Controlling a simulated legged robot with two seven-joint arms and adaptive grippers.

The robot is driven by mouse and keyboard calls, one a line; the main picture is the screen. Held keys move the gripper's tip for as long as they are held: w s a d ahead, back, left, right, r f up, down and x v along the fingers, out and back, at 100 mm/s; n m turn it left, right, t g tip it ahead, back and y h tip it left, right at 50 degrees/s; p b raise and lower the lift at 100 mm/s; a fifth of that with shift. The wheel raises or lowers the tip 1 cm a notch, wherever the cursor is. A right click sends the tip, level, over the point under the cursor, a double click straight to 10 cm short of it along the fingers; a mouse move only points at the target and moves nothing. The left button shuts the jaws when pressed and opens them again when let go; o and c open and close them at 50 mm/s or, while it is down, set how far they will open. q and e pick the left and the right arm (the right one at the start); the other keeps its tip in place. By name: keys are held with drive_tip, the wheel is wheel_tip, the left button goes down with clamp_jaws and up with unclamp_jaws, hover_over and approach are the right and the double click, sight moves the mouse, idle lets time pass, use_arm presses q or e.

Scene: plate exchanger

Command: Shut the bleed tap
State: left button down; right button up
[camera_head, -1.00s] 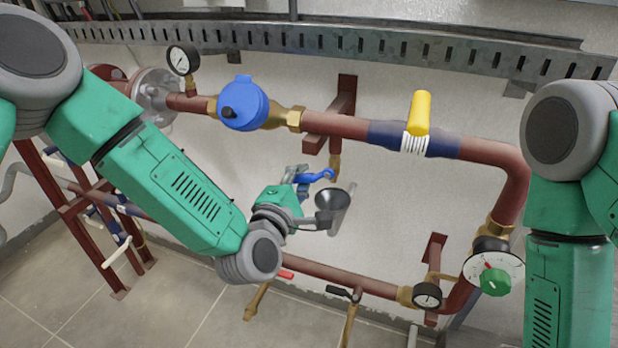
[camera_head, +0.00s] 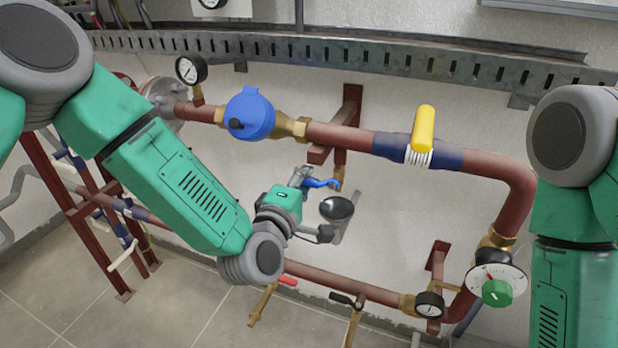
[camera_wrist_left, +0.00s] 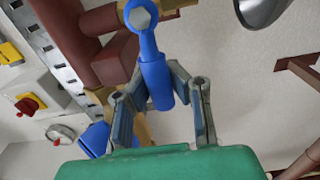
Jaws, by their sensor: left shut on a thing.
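The bleed tap (camera_head: 338,176) is a small brass valve under the upper pipe, with a blue lever (camera_head: 322,183). The lever points left, toward my left gripper (camera_head: 303,178), whose jaws are shut on its end. In the left wrist view the blue lever (camera_wrist_left: 154,62) hangs down from its hex nut, with its tip between the two grey fingers of the left gripper (camera_wrist_left: 160,88). My right gripper is out of view; only its upper arm shows at the right edge.
A grey funnel (camera_head: 337,209) sits just below the tap, close to my left wrist. The red-brown upper pipe (camera_head: 342,136) carries a blue-capped fitting (camera_head: 249,113) and a yellow handle (camera_head: 423,129). A lower pipe (camera_head: 330,281) with small taps runs beneath my left forearm.

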use_arm(q)
drive_tip(key=shift+s+f, duration=0.25)
drive_tip(key=shift+f, duration=0.25)
drive_tip(key=c, duration=1.8)
unclamp_jaws()
drive_tip(key=shift+a, duration=0.1)
drive_tip(key=o, duration=0.4)
drive_tip(key=shift+s+a+r, duration=0.1)
drive_tip(key=shift+s+r, duration=0.1)
drive_tip(key=shift+a+r, duration=0.2)
drive_tip(key=shift+w+d, duration=0.1)
drive_tip(key=shift+d, duration=0.2)
drive_tip(key=shift+w+d, duration=0.15)
drive_tip(key=shift+v, duration=4)
